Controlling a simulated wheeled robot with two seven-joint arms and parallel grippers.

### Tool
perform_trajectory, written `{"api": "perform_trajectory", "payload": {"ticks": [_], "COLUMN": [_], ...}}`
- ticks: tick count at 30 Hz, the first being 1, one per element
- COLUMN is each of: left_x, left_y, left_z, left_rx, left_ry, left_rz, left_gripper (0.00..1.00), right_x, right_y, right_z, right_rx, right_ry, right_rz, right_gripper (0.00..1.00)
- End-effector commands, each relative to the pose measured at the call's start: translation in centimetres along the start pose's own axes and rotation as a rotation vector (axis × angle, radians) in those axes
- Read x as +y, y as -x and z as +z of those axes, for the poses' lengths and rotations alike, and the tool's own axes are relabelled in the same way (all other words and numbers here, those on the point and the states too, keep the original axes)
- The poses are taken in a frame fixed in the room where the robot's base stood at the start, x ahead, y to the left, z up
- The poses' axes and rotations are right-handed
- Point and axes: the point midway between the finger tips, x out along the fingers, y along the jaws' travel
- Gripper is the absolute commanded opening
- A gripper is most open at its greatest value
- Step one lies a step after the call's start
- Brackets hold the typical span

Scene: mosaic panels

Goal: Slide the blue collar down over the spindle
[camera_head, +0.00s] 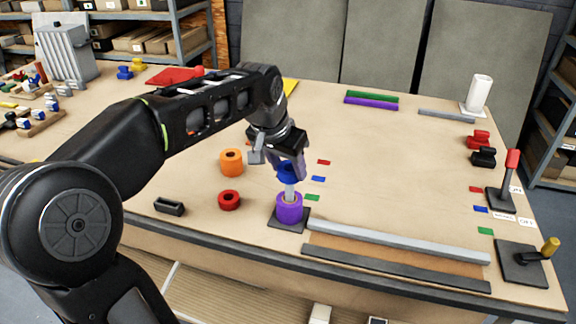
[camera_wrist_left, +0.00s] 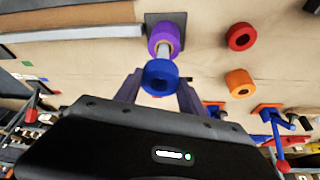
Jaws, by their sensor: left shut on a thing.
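The pale spindle (camera_head: 290,189) stands upright on a dark square base (camera_head: 275,222) near the table's front edge. A purple collar (camera_head: 289,209) sits low around it; it also shows in the left wrist view (camera_wrist_left: 158,32). My left gripper (camera_head: 290,171) is shut on the blue collar (camera_head: 286,178), at the spindle's upper end. In the left wrist view the blue collar (camera_wrist_left: 160,77) lies between the fingers, with a short stretch of spindle (camera_wrist_left: 164,49) between it and the purple collar. I cannot tell whether the spindle tip is inside the blue collar. My right gripper is out of view.
An orange collar (camera_head: 232,162) and a red collar (camera_head: 229,200) lie left of the spindle. A black block (camera_head: 169,207) is farther left. A long grey bar (camera_head: 395,242) runs to the right along the front edge. The table's middle right is mostly clear.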

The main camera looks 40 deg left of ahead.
Motion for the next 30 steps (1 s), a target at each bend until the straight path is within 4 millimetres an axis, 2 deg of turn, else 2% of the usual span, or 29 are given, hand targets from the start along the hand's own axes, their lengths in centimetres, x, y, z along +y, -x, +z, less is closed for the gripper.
{"api": "perform_trajectory", "payload": {"ticks": [16, 30], "left_x": [0.0, 0.0], "left_y": [0.0, -1.0], "left_z": [-0.1, 0.4], "left_rx": [0.002, 0.002], "left_ry": [0.000, 0.000], "left_rz": [0.000, 0.000], "left_gripper": [0.00, 0.00], "right_x": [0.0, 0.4], "right_y": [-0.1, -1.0], "right_z": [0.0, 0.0], "right_rx": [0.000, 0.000], "right_ry": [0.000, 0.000], "right_rz": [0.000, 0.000], "right_gripper": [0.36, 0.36]}}
